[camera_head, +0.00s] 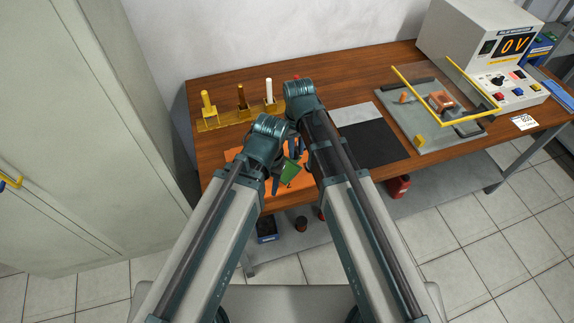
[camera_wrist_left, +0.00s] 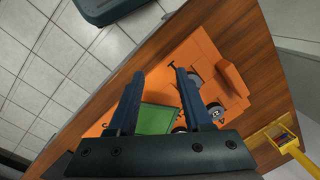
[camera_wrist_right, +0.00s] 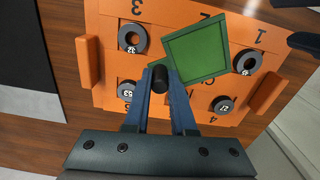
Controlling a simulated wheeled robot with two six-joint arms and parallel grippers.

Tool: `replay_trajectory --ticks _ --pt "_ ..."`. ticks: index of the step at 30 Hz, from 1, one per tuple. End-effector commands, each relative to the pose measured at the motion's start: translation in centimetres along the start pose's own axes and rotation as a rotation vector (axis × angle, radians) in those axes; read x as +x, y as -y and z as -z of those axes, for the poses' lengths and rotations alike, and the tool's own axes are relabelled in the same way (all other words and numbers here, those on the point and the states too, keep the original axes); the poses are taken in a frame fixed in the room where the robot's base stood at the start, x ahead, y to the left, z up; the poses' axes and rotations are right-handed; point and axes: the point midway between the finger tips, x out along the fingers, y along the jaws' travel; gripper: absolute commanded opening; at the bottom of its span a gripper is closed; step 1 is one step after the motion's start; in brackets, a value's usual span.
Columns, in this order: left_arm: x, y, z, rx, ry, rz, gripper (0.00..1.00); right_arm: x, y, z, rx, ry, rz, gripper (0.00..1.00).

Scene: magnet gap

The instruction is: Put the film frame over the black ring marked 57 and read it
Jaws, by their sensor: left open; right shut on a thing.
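The film frame, a green square in a dark green border, shows in the right wrist view (camera_wrist_right: 195,52) and the head view (camera_head: 290,171). My right gripper (camera_wrist_right: 160,76) is shut on its black handle and holds it over the orange board (camera_wrist_right: 105,58). Black rings lie on the board: one at upper left (camera_wrist_right: 132,38), one at lower left (camera_wrist_right: 126,90), one at right (camera_wrist_right: 247,62) and one at lower right (camera_wrist_right: 223,104). Their labels are small; I cannot surely read 57. My left gripper (camera_wrist_left: 152,72) is open and empty, with the film (camera_wrist_left: 157,118) showing between its fingers.
A yellow stand (camera_head: 222,122) with several posts is behind the board. A black mat (camera_head: 378,140) lies to the right, then a grey plate (camera_head: 432,130) with a yellow rail and a meter box (camera_head: 470,45) reading 0 V. My two arms are close together over the board.

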Motion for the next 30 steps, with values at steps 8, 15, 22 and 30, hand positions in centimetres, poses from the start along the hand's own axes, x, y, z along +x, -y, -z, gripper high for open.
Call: replay_trajectory --ticks 8,15,22,30 --pt "-2.6 0.2 -0.1 0.000 0.000 0.000 0.50 -2.6 0.0 0.0 0.000 0.000 0.000 0.00" --pt "-4.4 0.4 -0.3 0.000 0.000 0.000 0.50 -4.5 0.0 0.0 0.000 0.000 0.000 0.00" --pt "-5.2 0.5 -0.3 0.000 0.000 0.000 0.50 -5.2 0.0 0.0 0.000 0.000 0.000 0.00" --pt "-5.0 0.5 -0.3 0.000 0.000 0.000 0.50 -5.1 0.0 0.0 0.012 0.000 0.000 0.00"
